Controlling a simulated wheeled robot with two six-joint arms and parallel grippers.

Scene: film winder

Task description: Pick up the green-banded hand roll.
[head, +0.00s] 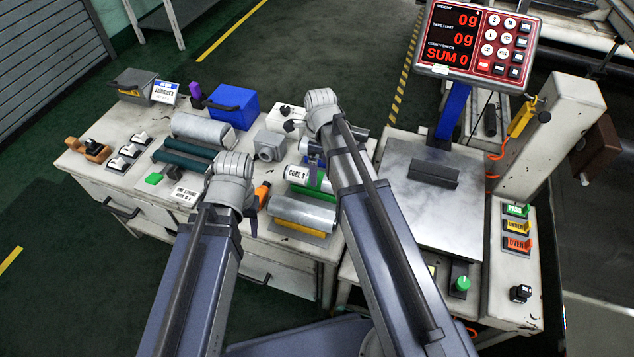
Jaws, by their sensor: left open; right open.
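The green-banded hand roll seems to be the pale roll (298,174) marked "CORE S", with a green strip (313,188) along its near side. It lies on the bench, partly hidden by my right arm. My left gripper (231,188) is at the end of the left arm, left of this roll and apart from it in the picture. My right gripper (321,110) is at the end of the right arm, above and beyond the roll in the picture. Both grippers are open; their fingertips are hard to make out behind the wrists. I see nothing held in either.
A silver roll with a yellow strip (303,211) lies just in front. Dark green rollers (185,155), a grey roll (203,129) and a blue box (233,105) stand left and behind. A scale plate (425,215) and its display (470,38) are at right.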

